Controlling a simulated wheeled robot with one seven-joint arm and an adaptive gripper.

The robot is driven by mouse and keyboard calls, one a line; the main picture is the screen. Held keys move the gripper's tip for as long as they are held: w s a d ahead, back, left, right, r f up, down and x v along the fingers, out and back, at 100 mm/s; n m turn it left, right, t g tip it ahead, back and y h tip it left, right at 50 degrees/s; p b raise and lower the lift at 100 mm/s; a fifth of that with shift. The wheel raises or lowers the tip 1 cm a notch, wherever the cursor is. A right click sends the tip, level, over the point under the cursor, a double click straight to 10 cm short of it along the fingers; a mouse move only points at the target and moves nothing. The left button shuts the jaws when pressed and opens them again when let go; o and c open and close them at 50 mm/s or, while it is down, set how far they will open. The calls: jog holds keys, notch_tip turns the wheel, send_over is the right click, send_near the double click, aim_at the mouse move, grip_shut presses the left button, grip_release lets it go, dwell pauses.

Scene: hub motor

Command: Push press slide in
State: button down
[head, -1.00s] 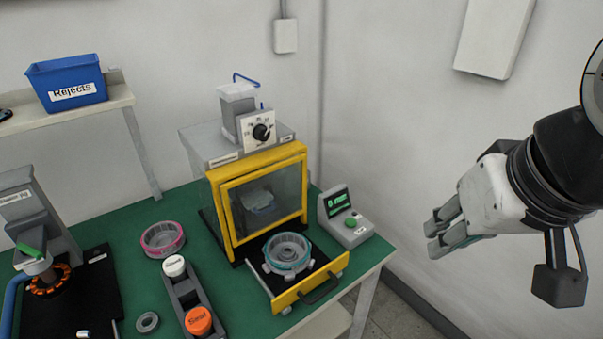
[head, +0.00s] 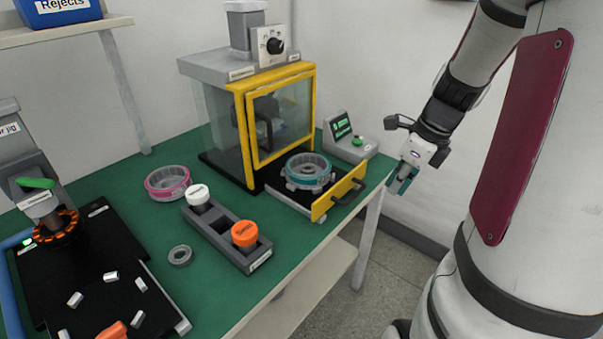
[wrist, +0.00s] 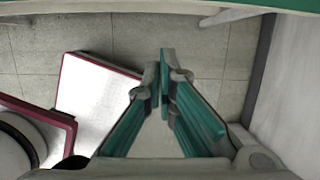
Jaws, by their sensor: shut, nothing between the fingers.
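The press (head: 228,130) is a clear-walled cabinet with a yellow front frame on the green table. Its slide (head: 280,189) is pulled out at the front, with a yellow front plate (head: 339,192) and a dark handle (head: 349,190). A grey ring part with a teal band (head: 308,169) sits on the slide. My gripper (head: 397,188) is right of the handle, apart from it, beyond the table's right edge and pointing down. In the wrist view its teal-padded fingers (wrist: 166,85) meet at the tips with nothing between them, above the floor.
A control box (head: 346,138) with a green button stands right of the press. A pink-banded ring (head: 167,183), a holder (head: 226,232) with white and orange caps, and a small grey ring (head: 180,255) lie left of the slide. A jig (head: 44,185) stands at far left.

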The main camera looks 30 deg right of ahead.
jog(key=w+a+f+b, duration=0.2)
jog(key=w+f, duration=0.4)
jog(key=f, duration=0.3)
jog(key=shift+a, duration=0.2)
dwell(0.3)
jog(key=w+a, duration=0.2)
jog(key=w, duration=0.4)
jog(key=w+a+p, duration=0.1)
jog(key=w+a, duration=0.2)
jog(key=w, duration=0.4)
jog(key=w+a+p, duration=0.1)
jog(key=w+a, duration=0.1)
jog(key=w, duration=0.5)
jog(key=shift+w+a, duration=0.25)
